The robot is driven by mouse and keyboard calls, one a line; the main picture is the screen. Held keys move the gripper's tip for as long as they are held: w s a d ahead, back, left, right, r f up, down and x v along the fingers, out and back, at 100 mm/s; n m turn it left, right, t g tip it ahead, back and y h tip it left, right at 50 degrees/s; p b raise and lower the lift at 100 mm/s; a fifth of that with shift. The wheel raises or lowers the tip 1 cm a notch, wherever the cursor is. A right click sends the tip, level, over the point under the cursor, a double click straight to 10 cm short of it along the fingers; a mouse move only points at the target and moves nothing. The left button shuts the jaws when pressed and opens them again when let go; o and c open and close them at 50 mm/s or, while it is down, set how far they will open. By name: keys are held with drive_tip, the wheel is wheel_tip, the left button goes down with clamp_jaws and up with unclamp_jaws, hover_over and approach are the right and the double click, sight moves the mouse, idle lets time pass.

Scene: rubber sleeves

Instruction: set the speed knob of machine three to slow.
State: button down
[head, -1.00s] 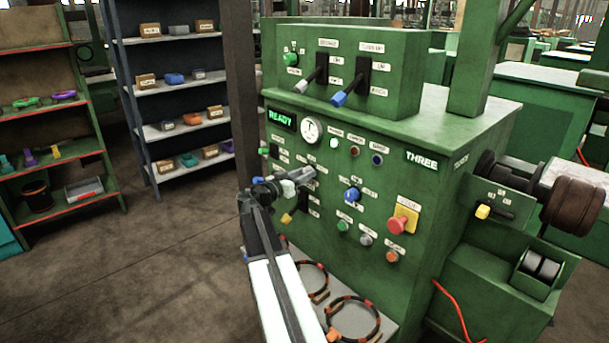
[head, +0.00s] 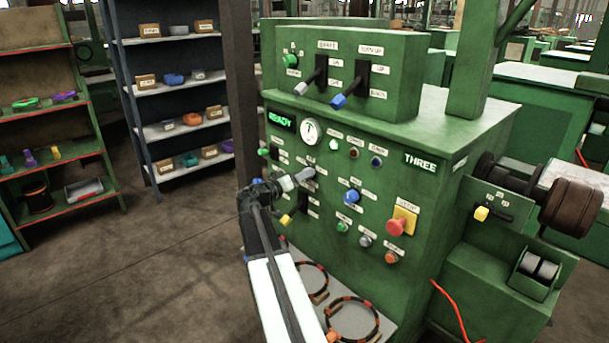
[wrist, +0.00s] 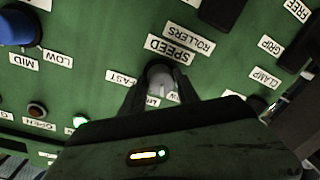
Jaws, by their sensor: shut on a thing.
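Machine three is a green cabinet (head: 420,220) with a lit READY display and a THREE sign. Its grey speed knob (wrist: 161,76) sits under the SPEED ROLLERS label (wrist: 181,44) in the wrist view, which shows the panel upside down. My gripper (wrist: 160,90) is shut on this knob, one finger on each side. The FAST label (wrist: 121,78) is beside one finger. Another label near the other finger is mostly hidden, with only a W showing. In the head view my gripper (head: 292,181) is at the panel's left part; the knob's pointing direction is unclear there.
A blue knob (head: 351,197) is right of my gripper, with a red stop button (head: 397,227) on a yellow plate beyond. A yellow-tipped lever (head: 287,219) is just below my gripper. Two levers (head: 340,101) stand on the upper box. Shelves (head: 165,85) stand at left.

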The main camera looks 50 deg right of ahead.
drive_tip(key=shift+n, duration=2.1)
drive_tip(key=shift+p, duration=0.3)
drive_tip(key=c, duration=0.9)
unclamp_jaws()
drive_tip(key=a, duration=0.8)
drive_tip(key=shift+w+r, duration=0.15)
drive_tip(key=shift+r, duration=0.1)
